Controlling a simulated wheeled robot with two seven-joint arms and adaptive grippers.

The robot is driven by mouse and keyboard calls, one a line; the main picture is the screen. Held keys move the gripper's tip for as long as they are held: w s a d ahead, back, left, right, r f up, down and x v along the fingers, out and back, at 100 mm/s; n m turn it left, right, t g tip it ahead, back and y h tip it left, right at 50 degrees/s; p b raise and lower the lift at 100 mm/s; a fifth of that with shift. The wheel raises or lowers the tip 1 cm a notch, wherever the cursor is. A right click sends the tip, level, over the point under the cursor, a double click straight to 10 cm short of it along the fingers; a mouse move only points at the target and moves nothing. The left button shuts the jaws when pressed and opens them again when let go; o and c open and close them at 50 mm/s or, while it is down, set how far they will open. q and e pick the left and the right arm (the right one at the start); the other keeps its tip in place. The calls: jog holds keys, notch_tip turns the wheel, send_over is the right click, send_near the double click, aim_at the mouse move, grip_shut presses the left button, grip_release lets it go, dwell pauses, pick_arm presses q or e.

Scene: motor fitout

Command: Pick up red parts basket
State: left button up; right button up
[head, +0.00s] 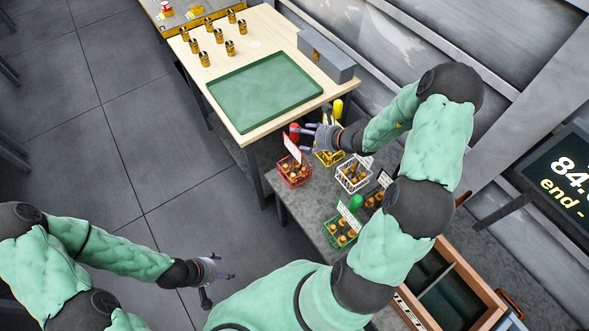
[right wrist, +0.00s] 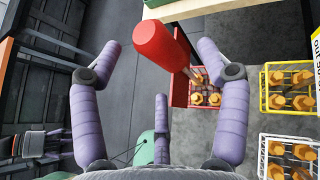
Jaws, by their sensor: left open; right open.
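The red parts basket (head: 293,172) stands on the grey bench near its far left corner, with small orange-brown parts in it and a white card above it. A red handle (head: 294,132) rises from it. My right gripper (head: 312,132) is open just above the basket. In the right wrist view, the red handle (right wrist: 160,50) stands up between the open fingers of the right gripper (right wrist: 162,85), apart from them, with the basket (right wrist: 200,92) below. My left gripper (head: 222,266) is open and empty over the floor at lower left, far from the basket.
Yellow (head: 329,157), white (head: 353,174), black (head: 375,198) and green (head: 340,230) baskets stand close by on the bench. A wooden table with a green tray (head: 264,90) and a grey box (head: 325,54) borders the bench. A wooden bin (head: 470,300) is at lower right.

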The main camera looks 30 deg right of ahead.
aim_at(297, 135)
jog(key=b+x, duration=0.1)
jog(key=x, duration=0.4)
jog(key=shift+s, duration=0.15)
jog(key=shift+a, duration=0.1)
grip_shut()
